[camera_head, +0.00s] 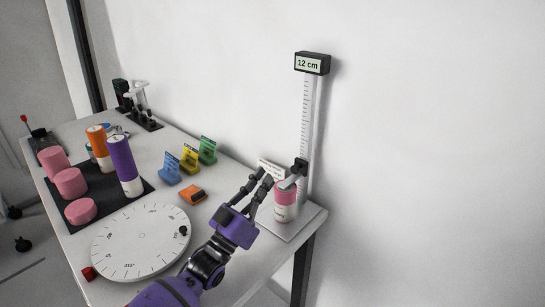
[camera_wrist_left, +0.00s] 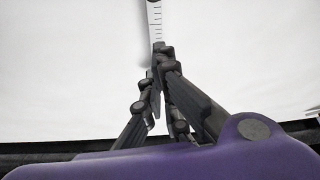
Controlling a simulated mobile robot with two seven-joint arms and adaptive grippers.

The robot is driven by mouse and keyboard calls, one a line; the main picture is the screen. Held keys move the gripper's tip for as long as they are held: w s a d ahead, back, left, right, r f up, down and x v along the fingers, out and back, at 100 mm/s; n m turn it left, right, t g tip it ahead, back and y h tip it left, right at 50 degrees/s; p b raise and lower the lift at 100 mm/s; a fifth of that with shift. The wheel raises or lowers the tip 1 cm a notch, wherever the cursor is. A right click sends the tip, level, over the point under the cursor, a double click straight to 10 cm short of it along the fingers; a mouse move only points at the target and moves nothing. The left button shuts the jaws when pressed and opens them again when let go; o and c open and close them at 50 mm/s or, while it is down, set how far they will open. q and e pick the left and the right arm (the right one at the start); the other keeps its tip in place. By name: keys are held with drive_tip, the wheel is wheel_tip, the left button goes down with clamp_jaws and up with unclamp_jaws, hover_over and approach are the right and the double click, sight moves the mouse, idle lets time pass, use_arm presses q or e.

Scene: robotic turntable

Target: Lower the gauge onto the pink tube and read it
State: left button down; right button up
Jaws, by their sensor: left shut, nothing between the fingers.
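The gauge is a tall upright ruler (camera_head: 306,115) with a black display (camera_head: 312,63) on top that reads "12 cm". Its black slider (camera_head: 300,166) is low on the ruler, with a pale arm (camera_head: 291,181) reaching out at the top of the pink tube (camera_head: 285,198). The arm looks to be at the tube's top; I cannot tell for sure that they touch. The tube stands upright on the gauge base and has a white lower part. My left gripper (camera_head: 269,179) is shut and empty, just left of the slider arm. The ruler also shows beyond its fingers (camera_wrist_left: 160,58) in the left wrist view (camera_wrist_left: 154,20).
A white round dial (camera_head: 140,243) lies at the table's front left. Behind it, a black mat (camera_head: 120,198) holds pink cylinders and orange and purple tubes. Blue, yellow and green holders (camera_head: 189,160) and an orange block (camera_head: 192,194) stand in the middle. A wall is behind.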

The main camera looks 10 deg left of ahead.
use_arm(q)
wheel_tip(320, 180, up, 5)
hover_over(286, 183)
drive_tip(key=a, duration=0.1)
drive_tip(key=f, duration=0.1)
drive_tip(key=f+b, duration=0.1)
drive_tip(key=f, duration=0.1)
drive_tip(key=shift+w+d+f+b, duration=0.15)
drive_tip(key=shift+d+f+b, duration=0.1)
drive_tip(key=shift+d+b, duration=0.05)
drive_tip(key=shift+f, duration=0.35)
drive_tip(key=shift+d, duration=0.1)
drive_tip(key=shift+d+f+b, duration=0.1)
drive_tip(key=shift+f+b, duration=0.6)
drive_tip(key=shift+f, duration=0.1)
drive_tip(key=shift+r, duration=0.2)
drive_tip(key=shift+f, duration=0.1)
use_arm(e)
drive_tip(key=f, duration=0.1)
drive_tip(key=s+d+f, duration=0.1)
drive_tip(key=shift+s+f, duration=0.1)
drive_tip(key=shift+f, duration=0.3)
